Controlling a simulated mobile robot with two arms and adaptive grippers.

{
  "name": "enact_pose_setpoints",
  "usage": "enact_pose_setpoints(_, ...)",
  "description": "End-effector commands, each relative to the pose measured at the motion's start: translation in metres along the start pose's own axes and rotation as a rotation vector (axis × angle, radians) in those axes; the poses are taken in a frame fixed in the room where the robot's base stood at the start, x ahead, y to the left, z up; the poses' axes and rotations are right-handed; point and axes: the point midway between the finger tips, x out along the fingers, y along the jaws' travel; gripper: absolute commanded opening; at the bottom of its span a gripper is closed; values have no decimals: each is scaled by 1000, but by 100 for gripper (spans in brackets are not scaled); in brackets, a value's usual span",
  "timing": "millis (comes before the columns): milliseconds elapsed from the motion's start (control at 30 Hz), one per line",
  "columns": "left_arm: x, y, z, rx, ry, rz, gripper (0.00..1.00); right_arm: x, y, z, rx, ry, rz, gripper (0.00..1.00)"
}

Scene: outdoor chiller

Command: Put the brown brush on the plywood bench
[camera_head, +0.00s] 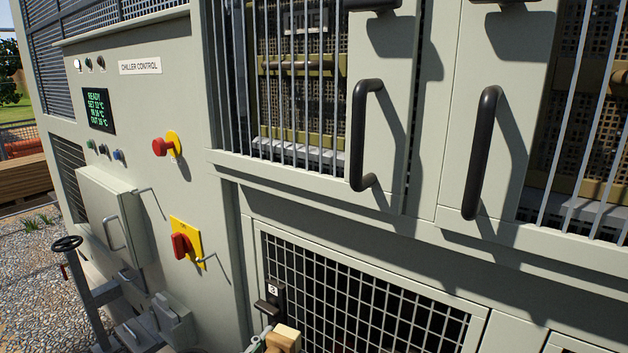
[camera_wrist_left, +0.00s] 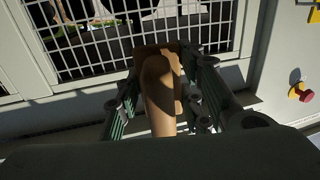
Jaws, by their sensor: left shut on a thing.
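The brown brush (camera_wrist_left: 162,95) is between the fingers of my left gripper (camera_wrist_left: 165,85) in the left wrist view. The gripper is shut on it, with green-grey finger links on both sides. In the head view a light wooden end of the brush (camera_head: 286,337) shows at the bottom edge, with a small part of my left gripper (camera_head: 258,342) beside it. They are in front of the chiller's lower mesh panel. My right gripper is not in view. I cannot make out the plywood bench in either view.
The chiller cabinet (camera_head: 185,95) fills most of the head view. Black door handles (camera_head: 364,135) and a black latch (camera_head: 270,300) stick out, as do a red knob (camera_head: 162,146) and a red switch (camera_head: 182,246). A handwheel (camera_head: 66,244) stands lower left. Stacked timber (camera_head: 24,177) lies far left.

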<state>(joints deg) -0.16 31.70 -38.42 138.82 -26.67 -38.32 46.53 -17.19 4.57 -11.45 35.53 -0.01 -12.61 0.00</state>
Motion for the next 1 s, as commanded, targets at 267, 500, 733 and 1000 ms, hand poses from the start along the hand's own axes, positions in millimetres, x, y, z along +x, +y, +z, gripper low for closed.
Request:
enact_pose_setpoints(267,-38,-75,32,-7,-7,-283,14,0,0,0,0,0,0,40)
enact_pose_setpoints(500,-65,-112,46,-3,-3,-425,14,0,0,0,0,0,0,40)
enact_pose_setpoints(733,-69,-118,48,-5,1,-446,14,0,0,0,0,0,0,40)
enact_pose_setpoints(1000,-68,-117,47,1,2,-435,14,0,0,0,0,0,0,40)
